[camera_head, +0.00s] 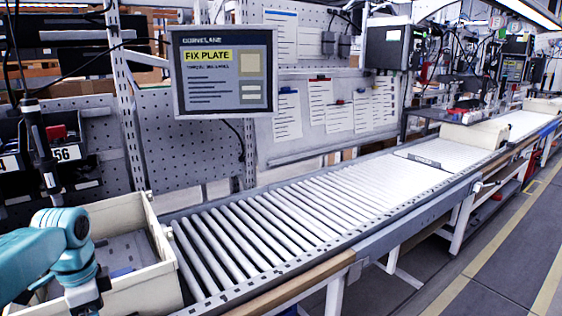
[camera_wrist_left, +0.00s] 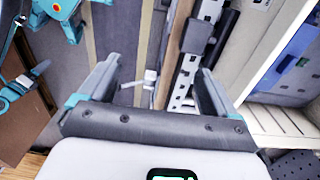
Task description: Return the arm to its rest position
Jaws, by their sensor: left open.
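My left arm (camera_head: 45,250), teal, comes in from the left in the head view, over the near-left side of a cream bin (camera_head: 152,250). Its wrist runs down to the bottom edge there, and the fingers are hidden or cut off. In the left wrist view my left gripper (camera_wrist_left: 155,78) has its two grey fingers spread wide, with nothing between them. The wrist camera looks down past the fingers at the floor and a metal frame. My right gripper is not in view.
A dark screwdriver (camera_head: 40,145) hangs upright behind my left arm. The bin holds a grey plate-like part (camera_head: 122,252). The floor aisle at right is clear.

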